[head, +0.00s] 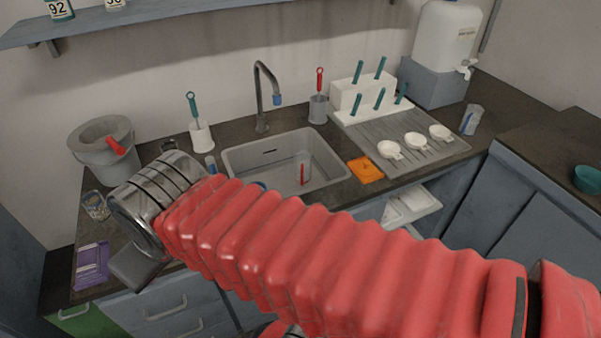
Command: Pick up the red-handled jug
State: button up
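A clear jug with a red handle (303,170) stands in the grey sink basin (238,160), near its right side. My red-sleeved arm crosses the front of the view from the lower right and hides the front of the sink. Its metal end is to the left of the sink, over the counter's left part, well apart from the jug. A grey block at that end looks like part of my gripper (138,264). Its fingertips cannot be made out, so whether it is open or shut is unclear.
A grey bucket (92,160) with a red grip stands at the left. A tall tap (259,85) rises behind the sink. Brush holders, an orange cloth (365,170), a drainboard (440,150) with white cups and a purple tray (92,264) also occupy the counter. A shelf (150,12) hangs above.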

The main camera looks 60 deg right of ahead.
aim_at(303, 159)
jog(key=u, duration=0.05)
jog(key=k, duration=1)
jog(key=z, duration=0.6)
jog(key=i, duration=1.05)
jog(key=z, duration=0.05)
